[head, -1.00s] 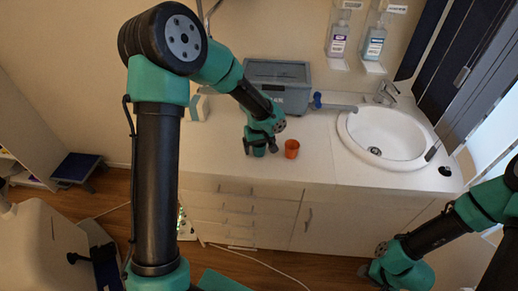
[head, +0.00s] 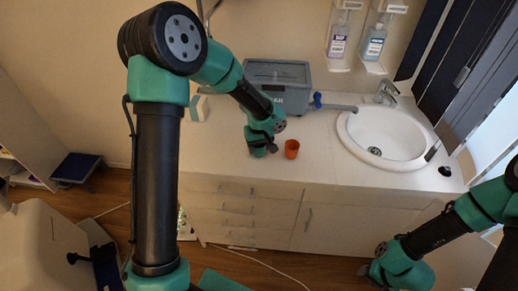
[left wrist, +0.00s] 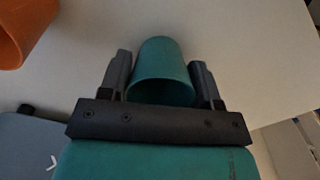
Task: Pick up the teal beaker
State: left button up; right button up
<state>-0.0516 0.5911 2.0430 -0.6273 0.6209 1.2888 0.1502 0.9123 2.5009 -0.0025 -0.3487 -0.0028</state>
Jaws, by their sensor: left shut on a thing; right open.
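The teal beaker (left wrist: 160,68) sits between the two dark fingers of my left gripper (left wrist: 160,82) in the left wrist view, with its rim towards the camera. The fingers are shut on its sides. In the head view my left gripper (head: 261,151) is low over the white counter near its front edge, and it mostly hides the beaker there. My right gripper (head: 371,272) is at the lower right, in front of the cabinet, open and away from the beaker.
An orange cup (head: 292,149) stands just right of my left gripper on the counter (head: 320,165). A grey box (head: 278,88) stands behind. A white sink (head: 385,138) with a tap lies to the right. Two soap dispensers hang on the wall.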

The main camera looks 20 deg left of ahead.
pick_arm(q)
jog(key=shift+r, duration=0.1)
jog(key=shift+r, duration=1.45)
jog(key=shift+s+d+r, duration=0.1)
jog(key=shift+s+r, duration=0.1)
jog(key=shift+r, duration=0.05)
jog(key=s+d, duration=0.3)
jog(key=s, duration=0.4)
jog(key=s+d+r, duration=0.1)
jog(key=s+d, duration=0.2)
jog(key=s, duration=0.4)
jog(key=shift+d+r, duration=0.2)
jog(key=shift+d, duration=0.1)
jog(key=w+d+m, duration=0.1)
jog(key=w, duration=0.2)
jog(key=w+d+m, duration=0.2)
jog(key=w, duration=0.1)
jog(key=w+d+m, duration=0.2)
jog(key=w, duration=0.1)
jog(key=shift+w+d+r, duration=0.1)
jog(key=shift+d+r, duration=0.1)
jog(key=shift+r, duration=0.05)
jog(key=w+d+m, duration=0.3)
jog(key=w, duration=0.1)
jog(key=w+d+m, duration=0.3)
jog(key=w+d, duration=0.1)
jog(key=shift+d+r, duration=0.1)
jog(key=shift+d, duration=0.05)
